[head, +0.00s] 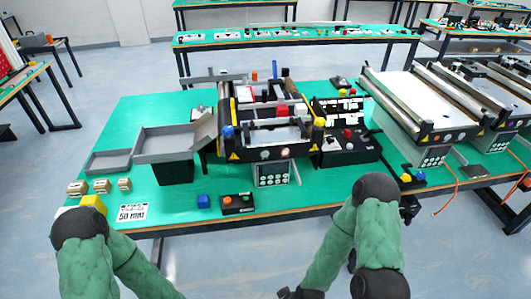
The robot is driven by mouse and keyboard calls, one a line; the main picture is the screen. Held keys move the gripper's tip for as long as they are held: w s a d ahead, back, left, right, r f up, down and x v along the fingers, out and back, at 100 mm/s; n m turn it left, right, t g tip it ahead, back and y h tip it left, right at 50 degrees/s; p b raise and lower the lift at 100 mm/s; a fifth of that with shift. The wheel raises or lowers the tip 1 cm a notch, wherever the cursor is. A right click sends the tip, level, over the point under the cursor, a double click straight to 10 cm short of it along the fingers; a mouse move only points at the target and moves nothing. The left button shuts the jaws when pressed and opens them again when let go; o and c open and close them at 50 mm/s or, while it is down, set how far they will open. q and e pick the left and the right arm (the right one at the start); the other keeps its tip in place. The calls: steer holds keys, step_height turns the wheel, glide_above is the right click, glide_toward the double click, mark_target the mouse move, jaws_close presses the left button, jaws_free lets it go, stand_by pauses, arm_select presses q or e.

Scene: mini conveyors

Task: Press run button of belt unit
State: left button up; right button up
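The belt unit (263,155) stands in the middle of the green table, with a dark front bar bearing small round buttons or lights. A grey panel with several round marks (273,174) sits below the bar. A small black button box (238,204) with an orange-red and a green button lies in front of it, near the table's front edge. I cannot tell which button is the run button. My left gripper is out of the picture. Only a dark end part of my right arm, perhaps its gripper (298,293), shows at the bottom edge, away from the table.
More conveyors (410,105) stand at the right. The table strip right of the button box is clear.

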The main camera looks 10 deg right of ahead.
stand_by(0.3)
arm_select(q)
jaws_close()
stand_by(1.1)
